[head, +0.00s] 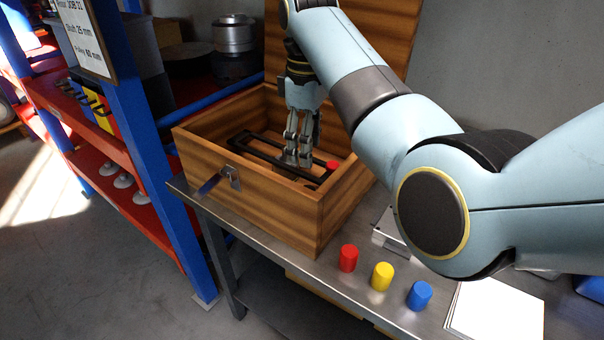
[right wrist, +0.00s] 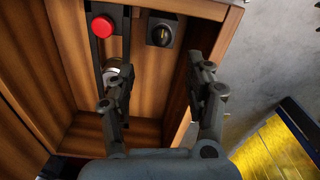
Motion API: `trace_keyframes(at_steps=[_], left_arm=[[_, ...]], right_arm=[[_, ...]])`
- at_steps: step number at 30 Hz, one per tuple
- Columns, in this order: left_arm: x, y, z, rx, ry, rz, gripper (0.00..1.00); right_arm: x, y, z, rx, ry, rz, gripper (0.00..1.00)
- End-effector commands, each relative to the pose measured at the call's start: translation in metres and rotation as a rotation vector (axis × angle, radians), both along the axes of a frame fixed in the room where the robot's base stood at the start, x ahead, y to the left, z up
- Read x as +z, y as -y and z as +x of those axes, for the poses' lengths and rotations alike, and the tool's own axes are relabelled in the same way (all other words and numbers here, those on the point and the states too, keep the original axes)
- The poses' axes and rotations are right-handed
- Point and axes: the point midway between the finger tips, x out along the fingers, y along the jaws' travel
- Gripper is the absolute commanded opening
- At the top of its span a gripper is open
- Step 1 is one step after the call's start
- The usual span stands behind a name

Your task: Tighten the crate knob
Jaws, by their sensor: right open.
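The wooden crate (head: 265,205) stands open on the metal table. Inside is a black frame (head: 245,145) with a red round knob or button (head: 333,165) near its right end. In the right wrist view the red piece (right wrist: 102,26) sits at the top, with a silver round part (right wrist: 118,73) below it. A black block with a dark round knob with a yellow mark (right wrist: 161,35) is to its right; I cannot tell which piece is the crate knob. My right gripper (head: 298,160) points down into the crate, open and empty (right wrist: 160,82). My left gripper is out of view.
Red (head: 348,258), yellow (head: 381,277) and blue (head: 419,296) cylinders stand on the table before the crate. A red and blue shelf (head: 115,165) is at left. The raised lid (head: 390,30) stands behind.

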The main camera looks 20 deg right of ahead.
Motion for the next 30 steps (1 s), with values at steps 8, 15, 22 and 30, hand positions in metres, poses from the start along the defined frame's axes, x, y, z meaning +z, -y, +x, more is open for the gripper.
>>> trace_keyframes(at_steps=[8,15,22,30], left_arm=[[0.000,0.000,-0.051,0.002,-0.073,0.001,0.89],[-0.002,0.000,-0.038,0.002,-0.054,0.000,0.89],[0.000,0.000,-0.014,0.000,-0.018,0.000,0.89],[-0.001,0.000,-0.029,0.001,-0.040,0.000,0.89]], right_arm=[[-0.053,0.001,-0.002,-0.002,-0.004,-0.002,0.53],[-0.091,0.001,-0.001,-0.002,-0.001,-0.002,0.53],[-0.101,0.001,-0.001,-0.003,0.000,0.000,0.53],[-0.101,0.001,-0.001,-0.003,0.001,-0.001,0.43]])
